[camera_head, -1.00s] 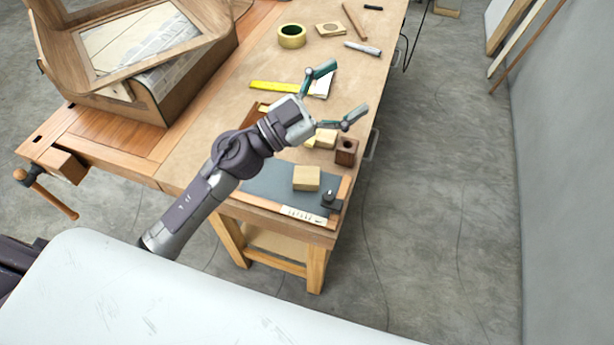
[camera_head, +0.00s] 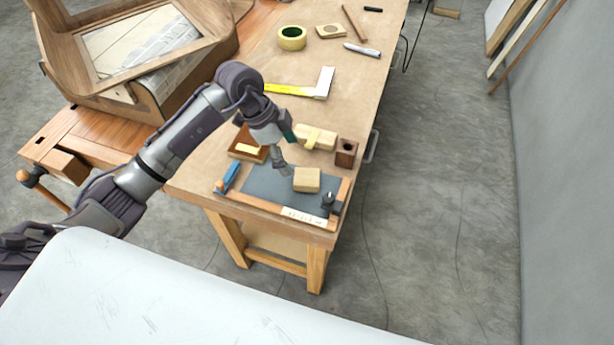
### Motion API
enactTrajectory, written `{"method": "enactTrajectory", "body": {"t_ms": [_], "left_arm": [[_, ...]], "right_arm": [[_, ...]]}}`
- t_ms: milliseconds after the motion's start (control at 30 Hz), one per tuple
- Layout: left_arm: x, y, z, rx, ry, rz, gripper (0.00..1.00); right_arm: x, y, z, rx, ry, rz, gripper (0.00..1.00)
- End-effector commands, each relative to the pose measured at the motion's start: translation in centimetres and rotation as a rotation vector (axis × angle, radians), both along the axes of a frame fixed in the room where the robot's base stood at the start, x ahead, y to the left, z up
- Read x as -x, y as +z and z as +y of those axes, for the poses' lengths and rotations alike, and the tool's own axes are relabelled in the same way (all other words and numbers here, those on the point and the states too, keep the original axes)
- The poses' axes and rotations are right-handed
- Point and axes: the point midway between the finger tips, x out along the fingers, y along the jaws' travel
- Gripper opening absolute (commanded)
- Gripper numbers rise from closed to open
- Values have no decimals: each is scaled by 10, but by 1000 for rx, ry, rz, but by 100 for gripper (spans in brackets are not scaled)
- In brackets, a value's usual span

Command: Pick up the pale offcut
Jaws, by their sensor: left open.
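A pale wooden block (camera_head: 306,180), which looks like the pale offcut, lies on the dark grey mat (camera_head: 262,187) of a wood-edged board near the table's front end. My left gripper (camera_head: 287,163) is open and points down over the mat, just left of and behind this block. I see no contact, but its height above the mat is hard to judge. Its far finger is partly hidden by the hand. Another pale block (camera_head: 318,138) with a yellowish strip lies behind the mat. My right gripper is not in view.
A dark block with a hole (camera_head: 346,153) stands behind the mat's right end. A reddish-brown piece (camera_head: 248,143), a blue tool (camera_head: 228,177) and a black knob (camera_head: 328,199) are close by. The table's right edge is near.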

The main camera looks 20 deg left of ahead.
Motion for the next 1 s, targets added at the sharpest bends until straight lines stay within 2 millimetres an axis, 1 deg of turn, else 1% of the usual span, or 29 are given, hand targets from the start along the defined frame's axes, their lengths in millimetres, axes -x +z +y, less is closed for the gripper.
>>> {"method": "enactTrajectory", "body": {"t_ms": [33,100,200,300,433,533,600,700,800,967,1000], "left_arm": [[1,-7,-5,2,-1,5,88],[-1,-18,-8,3,0,3,88],[-2,-28,-13,2,-1,0,88],[-3,-33,-15,2,-1,0,88],[-4,-43,-21,4,-2,3,88],[-6,-56,-29,4,-2,3,88],[-7,-68,-32,4,-2,3,88],[-8,-77,-35,3,-3,0,88],[-9,-80,-36,3,-3,-2,88],[-9,-80,-36,3,-3,-2,88],[-9,-80,-36,3,-3,-2,82]], "right_arm": [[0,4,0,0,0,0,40],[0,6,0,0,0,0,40],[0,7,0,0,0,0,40],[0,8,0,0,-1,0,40],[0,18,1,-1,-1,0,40],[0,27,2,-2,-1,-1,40],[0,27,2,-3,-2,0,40],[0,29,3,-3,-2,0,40],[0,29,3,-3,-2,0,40],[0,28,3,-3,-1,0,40],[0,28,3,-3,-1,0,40]]}}
